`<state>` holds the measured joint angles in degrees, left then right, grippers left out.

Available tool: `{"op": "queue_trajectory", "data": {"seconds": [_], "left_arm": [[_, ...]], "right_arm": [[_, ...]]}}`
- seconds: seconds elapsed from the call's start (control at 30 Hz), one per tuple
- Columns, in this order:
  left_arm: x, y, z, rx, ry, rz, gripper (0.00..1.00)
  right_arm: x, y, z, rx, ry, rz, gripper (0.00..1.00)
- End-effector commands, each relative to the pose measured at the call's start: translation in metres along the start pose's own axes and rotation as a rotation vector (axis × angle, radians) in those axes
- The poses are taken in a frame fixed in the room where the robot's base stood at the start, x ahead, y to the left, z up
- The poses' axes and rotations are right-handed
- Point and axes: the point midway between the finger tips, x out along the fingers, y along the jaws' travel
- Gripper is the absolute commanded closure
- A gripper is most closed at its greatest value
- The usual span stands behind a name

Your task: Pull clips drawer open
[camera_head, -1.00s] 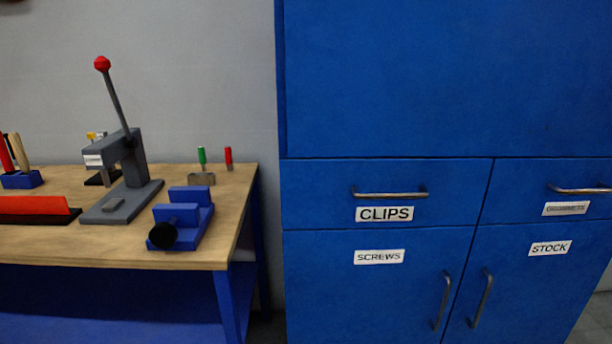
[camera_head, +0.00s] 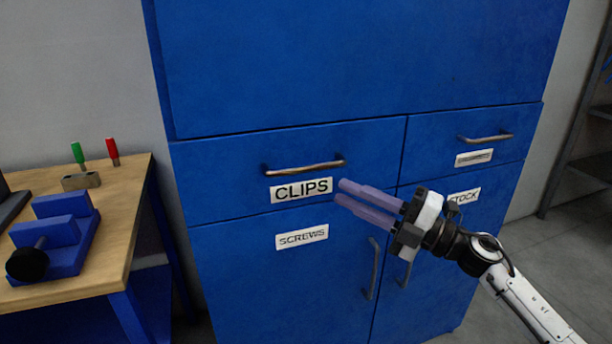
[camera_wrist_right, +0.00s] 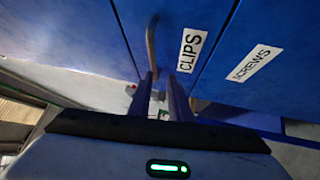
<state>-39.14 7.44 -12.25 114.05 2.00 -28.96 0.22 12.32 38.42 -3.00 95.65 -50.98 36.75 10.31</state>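The clips drawer (camera_head: 225,172) is a blue drawer front on the left of the cabinet, flush and closed. Its metal bar handle (camera_head: 303,168) sits above the white CLIPS label (camera_head: 302,190). My right gripper (camera_head: 341,192) comes in from the right, its two purple fingers a little apart and empty. Its tips appear just right of the label, below the handle's right end. In the right wrist view the handle (camera_wrist_right: 151,45) lies beyond the fingertips (camera_wrist_right: 160,78), and the CLIPS label (camera_wrist_right: 190,50) is to their right. The left gripper is not in view.
Below is the SCREWS door with its upright handle (camera_head: 373,268). The STOCK door and another drawer with a handle (camera_head: 486,137) are to the right. A workbench (camera_head: 110,220) with a blue vise (camera_head: 60,240) stands at the left. Open floor shows at the right.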

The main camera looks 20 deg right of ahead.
Motion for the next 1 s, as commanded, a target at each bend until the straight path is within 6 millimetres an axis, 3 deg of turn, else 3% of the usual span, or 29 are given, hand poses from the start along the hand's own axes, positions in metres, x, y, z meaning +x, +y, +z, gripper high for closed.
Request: {"op": "queue_trajectory", "data": {"seconds": [0.1, 0.23, 0.7, 1.0], "left_arm": [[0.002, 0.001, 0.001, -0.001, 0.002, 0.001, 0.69], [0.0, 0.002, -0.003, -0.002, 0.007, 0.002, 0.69], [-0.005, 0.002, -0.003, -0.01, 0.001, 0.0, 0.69], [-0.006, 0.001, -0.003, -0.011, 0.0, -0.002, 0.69]], "right_arm": [[0.001, 0.017, 0.006, -0.114, 0.055, -0.043, 0.82], [0.009, 0.022, 0.007, -0.145, 0.071, -0.058, 0.82], [0.088, 0.017, 0.002, -0.142, 0.071, -0.055, 0.82], [0.103, 0.014, 0.0, -0.142, 0.07, -0.057, 0.82]]}}
